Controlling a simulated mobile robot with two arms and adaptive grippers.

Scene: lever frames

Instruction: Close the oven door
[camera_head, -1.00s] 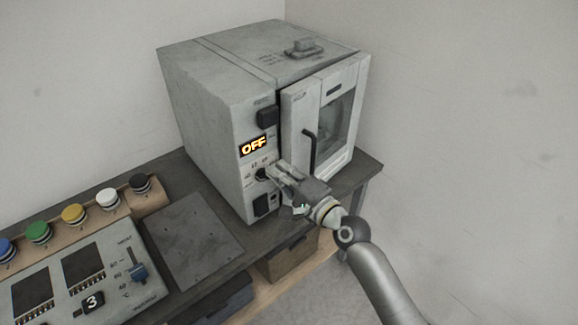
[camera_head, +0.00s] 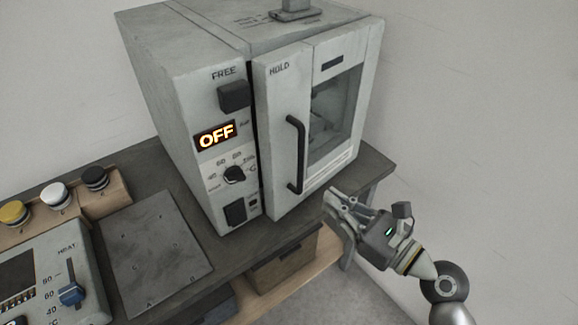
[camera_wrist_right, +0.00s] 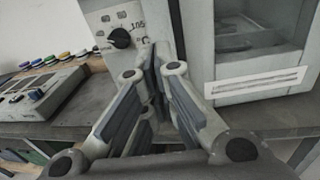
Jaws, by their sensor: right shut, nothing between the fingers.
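The oven (camera_head: 185,95) is a grey box on the bench. Its door (camera_head: 277,110) has a window and a black upright handle (camera_head: 299,155). A dark gap shows along the door's left edge, and the door stands slightly proud of the control panel, so it looks a little ajar. My right gripper (camera_head: 334,200) is shut and empty, in front of and below the door, right of the handle and not visibly touching it. In the right wrist view its fingertips (camera_wrist_right: 164,68) meet before the oven front, with the door at right. My left gripper is not in view.
The oven panel has a lit OFF display (camera_head: 215,136), a black knob (camera_head: 234,174) and switches. A drawer (camera_head: 285,262) is below the bench. A wall stands at right.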

